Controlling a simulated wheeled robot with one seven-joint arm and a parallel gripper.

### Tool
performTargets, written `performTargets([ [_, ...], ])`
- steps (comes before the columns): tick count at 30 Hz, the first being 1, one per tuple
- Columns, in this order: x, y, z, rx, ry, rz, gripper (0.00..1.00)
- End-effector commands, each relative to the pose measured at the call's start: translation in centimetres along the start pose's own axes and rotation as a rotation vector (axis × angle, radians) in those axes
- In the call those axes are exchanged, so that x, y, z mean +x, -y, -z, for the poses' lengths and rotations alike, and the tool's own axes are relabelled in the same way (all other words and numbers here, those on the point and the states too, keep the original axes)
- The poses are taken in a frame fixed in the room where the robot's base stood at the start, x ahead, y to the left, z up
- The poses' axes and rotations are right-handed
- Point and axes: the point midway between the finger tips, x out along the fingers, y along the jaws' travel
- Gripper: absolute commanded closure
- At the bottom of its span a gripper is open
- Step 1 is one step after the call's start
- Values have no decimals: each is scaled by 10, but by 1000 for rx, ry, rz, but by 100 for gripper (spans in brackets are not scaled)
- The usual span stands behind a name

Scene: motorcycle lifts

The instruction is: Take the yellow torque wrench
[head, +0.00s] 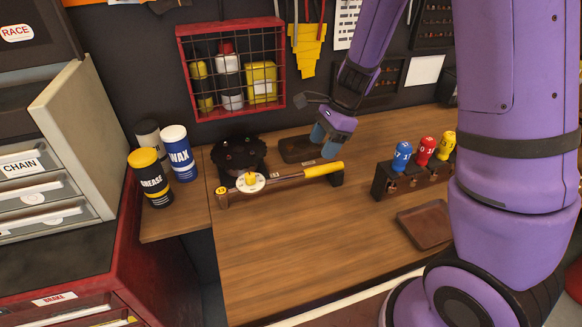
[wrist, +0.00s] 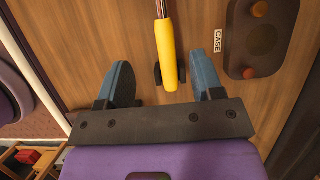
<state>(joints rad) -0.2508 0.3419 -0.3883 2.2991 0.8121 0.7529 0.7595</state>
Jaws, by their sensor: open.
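The yellow torque wrench (head: 290,176) lies across a dark cradle (head: 337,180) on the wooden workbench. Its yellow handle points right and its round dial head is at the left. In the wrist view the yellow handle (wrist: 168,55) lies between and beyond my fingers, with a dark cradle post beside its end. My gripper (wrist: 163,80) is open and empty, one blue finger on each side of the handle's line. In the head view my gripper (head: 329,137) is above and behind the handle's right end. I see no contact with the wrench.
A rack (head: 382,182) with blue, red and yellow-topped tools stands to the right, with a brown tray (head: 426,226) in front. Grease and wax cans (head: 178,152) stand at the left. The front middle of the bench (head: 300,245) is clear.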

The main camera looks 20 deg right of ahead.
Motion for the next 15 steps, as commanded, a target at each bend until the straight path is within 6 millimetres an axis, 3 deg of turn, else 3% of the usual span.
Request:
performTargets([
  [15, 58, 1, 3, 24, -2, -5, 39],
])
